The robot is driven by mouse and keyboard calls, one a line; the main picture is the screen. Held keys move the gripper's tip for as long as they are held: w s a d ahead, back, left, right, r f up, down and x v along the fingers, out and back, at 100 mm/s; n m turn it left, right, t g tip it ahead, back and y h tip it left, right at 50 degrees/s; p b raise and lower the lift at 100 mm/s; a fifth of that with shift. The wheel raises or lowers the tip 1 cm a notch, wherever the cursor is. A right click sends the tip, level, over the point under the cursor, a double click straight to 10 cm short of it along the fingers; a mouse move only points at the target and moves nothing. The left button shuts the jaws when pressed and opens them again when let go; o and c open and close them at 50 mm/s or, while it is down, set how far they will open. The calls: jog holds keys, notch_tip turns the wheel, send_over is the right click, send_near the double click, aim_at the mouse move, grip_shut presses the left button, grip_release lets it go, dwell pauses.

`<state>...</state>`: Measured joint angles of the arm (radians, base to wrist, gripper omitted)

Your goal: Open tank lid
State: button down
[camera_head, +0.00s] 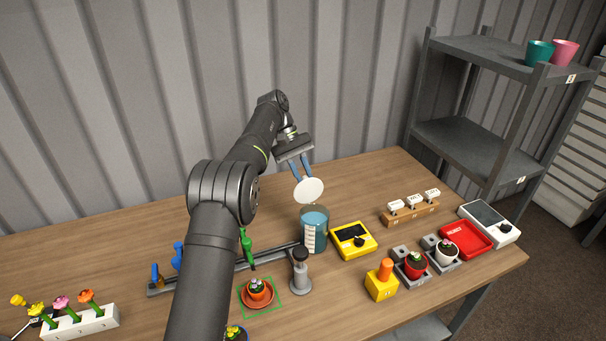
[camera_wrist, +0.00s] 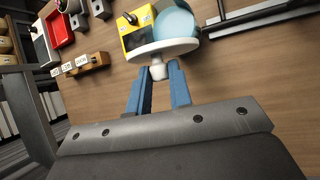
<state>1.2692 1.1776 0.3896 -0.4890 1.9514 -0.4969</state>
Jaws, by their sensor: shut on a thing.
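The tank (camera_head: 314,232) is a clear cylinder with blue liquid and a white scale, standing on the table with its top open. The white round lid (camera_head: 309,191) is tilted and held in the air above the tank, apart from its rim. My gripper (camera_head: 301,176) has blue fingers shut on the lid's knob. In the wrist view the gripper (camera_wrist: 158,88) holds the white knob (camera_wrist: 158,71) below the lid's disc (camera_wrist: 162,49). The blue tank (camera_wrist: 175,22) shows behind the lid there, partly hidden.
A yellow device (camera_head: 353,241) stands right of the tank. A grey post with a black top (camera_head: 300,270) and a potted plant (camera_head: 257,291) are in front. A wooden rack (camera_head: 410,213) with white labels is to the right. The table behind the tank is clear.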

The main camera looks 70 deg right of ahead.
aim_at(308, 180)
jog(key=c, duration=1.3)
grip_release()
jog(key=shift+s+a+r+t+h, duration=0.3)
jog(key=shift+s+a+t+h, duration=0.2)
jog(key=shift+t+h, duration=0.1)
jog(key=shift+s+a+m+t+h, duration=0.3)
jog(key=shift+s+a+t+h, duration=0.6)
jog(key=shift+t+h, duration=0.2)
jog(key=shift+s+a+f+t+h, duration=0.15)
jog(key=shift+s+a+t+h, duration=0.55)
jog(key=shift+t+h, duration=0.25)
jog(key=shift+s+a+f+m+t+h, duration=0.3)
jog(key=shift+s+a+f+t+h, duration=0.25)
jog(key=shift+s+a+t+h, duration=0.4)
jog(key=v, duration=1.7)
jog(key=shift+r, duration=0.15)
